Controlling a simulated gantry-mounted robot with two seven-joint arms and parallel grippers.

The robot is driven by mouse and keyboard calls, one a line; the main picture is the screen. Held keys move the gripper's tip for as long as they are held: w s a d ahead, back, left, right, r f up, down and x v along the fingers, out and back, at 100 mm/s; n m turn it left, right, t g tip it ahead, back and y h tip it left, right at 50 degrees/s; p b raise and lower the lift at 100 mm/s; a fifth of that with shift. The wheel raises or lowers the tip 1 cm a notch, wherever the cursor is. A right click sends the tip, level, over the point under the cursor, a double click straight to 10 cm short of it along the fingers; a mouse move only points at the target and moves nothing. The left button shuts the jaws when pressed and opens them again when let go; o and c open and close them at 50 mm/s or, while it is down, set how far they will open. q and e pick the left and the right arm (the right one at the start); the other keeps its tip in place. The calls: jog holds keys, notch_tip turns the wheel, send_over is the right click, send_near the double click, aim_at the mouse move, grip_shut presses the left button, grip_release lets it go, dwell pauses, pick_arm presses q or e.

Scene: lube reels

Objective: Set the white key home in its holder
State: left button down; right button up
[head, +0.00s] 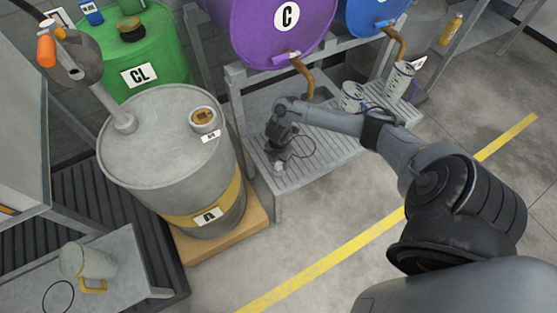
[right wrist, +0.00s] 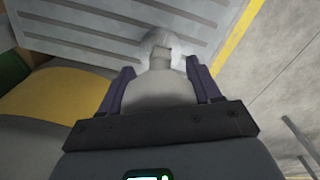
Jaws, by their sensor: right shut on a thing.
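My right gripper (head: 278,157) points down over the ribbed grey bench on the near side of the purple drum. In the right wrist view its two dark fingers (right wrist: 162,80) are closed on a pale thing with a whitish, rounded end, which I take to be the white key (right wrist: 166,47). In the head view only a small pale bit shows below the fingertips. Its lower part and any contact with the bench are unclear. I cannot pick out the key's holder in either view. My left gripper is not in view.
The grey drum (head: 165,150) marked A stands left of my right gripper on a wooden pallet. The purple drum (head: 262,30) with a brown spout hangs above the ribbed bench (head: 318,168). A yellow line (head: 350,245) crosses open floor.

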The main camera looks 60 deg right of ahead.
jog(key=shift+f+b, duration=0.4)
jog(key=shift+f, duration=0.4)
jog(key=shift+f+b, duration=0.3)
jog(key=shift+f, duration=0.15)
jog(key=o, duration=1.2)
jog(key=shift+c, duration=0.2)
jog(key=shift+r, duration=0.1)
notch_tip(320, 180, up, 9)
jog(key=p, duration=0.5)
jog(key=shift+r, duration=0.8)
